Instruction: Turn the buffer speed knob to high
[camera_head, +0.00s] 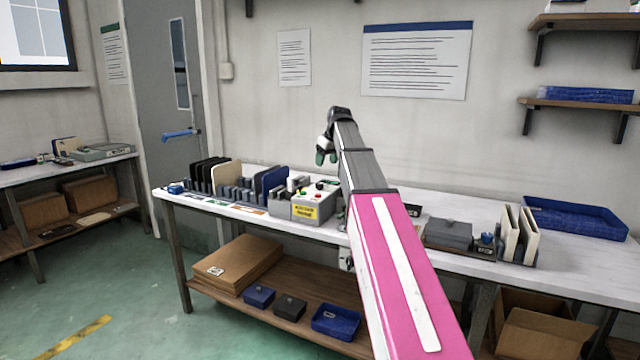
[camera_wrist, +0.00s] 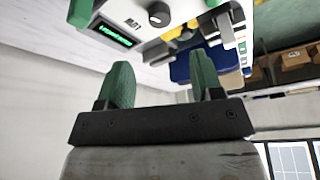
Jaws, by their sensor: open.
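A dark round knob (camera_wrist: 158,14) with a light pointer mark sits on a pale control panel at the top of the wrist view. A lit green display (camera_wrist: 115,34) is beside it; its text and the knob's setting are not readable. I cannot tell whether this is the buffer speed knob. My gripper (camera_wrist: 160,62) has two green fingers, apart and empty, pointing toward the panel without touching the knob. In the head view my gripper (camera_head: 323,156) hangs above the bench near a grey control box (camera_head: 283,208) with a yellow label and small coloured buttons.
Left of the box stand a blue panel (camera_head: 272,184) and a rack of upright black plates (camera_head: 208,172). To the right on the white bench (camera_head: 590,262) are a grey case (camera_head: 448,234), upright cream panels (camera_head: 520,235) and a blue tray (camera_head: 575,218).

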